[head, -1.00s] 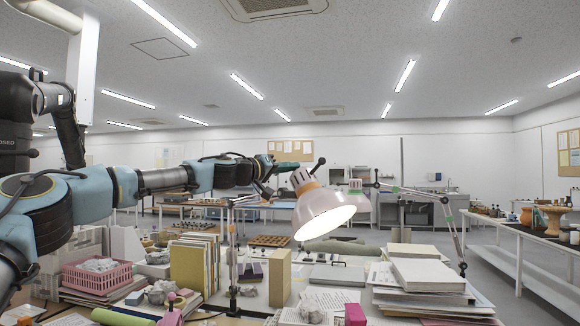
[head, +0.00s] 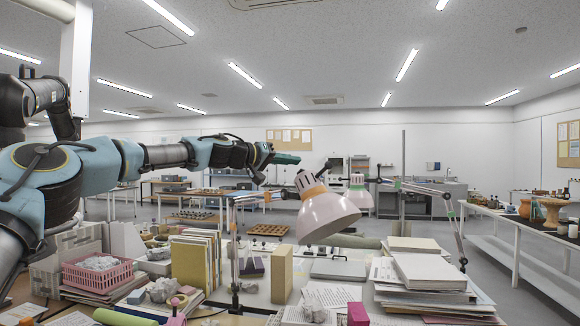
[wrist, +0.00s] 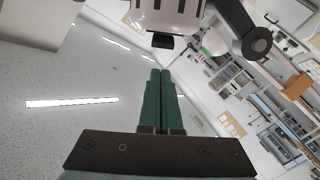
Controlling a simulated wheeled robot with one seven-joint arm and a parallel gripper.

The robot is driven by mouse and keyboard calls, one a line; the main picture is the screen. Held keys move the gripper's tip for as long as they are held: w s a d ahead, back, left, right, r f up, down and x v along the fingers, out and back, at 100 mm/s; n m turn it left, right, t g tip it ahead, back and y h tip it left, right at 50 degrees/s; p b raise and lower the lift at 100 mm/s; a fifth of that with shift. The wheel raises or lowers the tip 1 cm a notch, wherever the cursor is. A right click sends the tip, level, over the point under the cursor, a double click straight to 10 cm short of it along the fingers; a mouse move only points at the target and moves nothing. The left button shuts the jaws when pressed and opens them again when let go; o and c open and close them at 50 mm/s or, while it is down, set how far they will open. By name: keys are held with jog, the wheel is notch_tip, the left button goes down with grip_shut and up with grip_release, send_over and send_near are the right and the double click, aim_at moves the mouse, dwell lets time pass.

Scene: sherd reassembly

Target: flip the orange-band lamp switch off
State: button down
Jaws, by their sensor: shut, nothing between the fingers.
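The orange-band lamp has a pale pink shade (head: 328,216) with an orange band at its neck, in the middle of the head view. Its bulb side looks dark now. In the wrist view the top of a slotted lamp housing (wrist: 165,14) shows, with a small black switch (wrist: 162,41) on it. My gripper (head: 298,159) is shut and empty, up and left of the shade in the head view. In the wrist view its green fingertips (wrist: 160,73) lie together just below the black switch, with a small gap in the picture.
A second lamp (head: 358,197) with a green band stands behind the shade to the right. The desk below holds book stacks (head: 425,270), a pink basket (head: 97,275), a cream block (head: 282,275) and papers. The air left of the lamp, above the desk, is open.

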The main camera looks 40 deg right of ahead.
jog(key=w+a+r+b, duration=0.2)
jog(key=a+b, duration=0.3)
jog(key=a, duration=0.4)
jog(key=shift+w+a, duration=0.2)
jog(key=shift+a, duration=0.2)
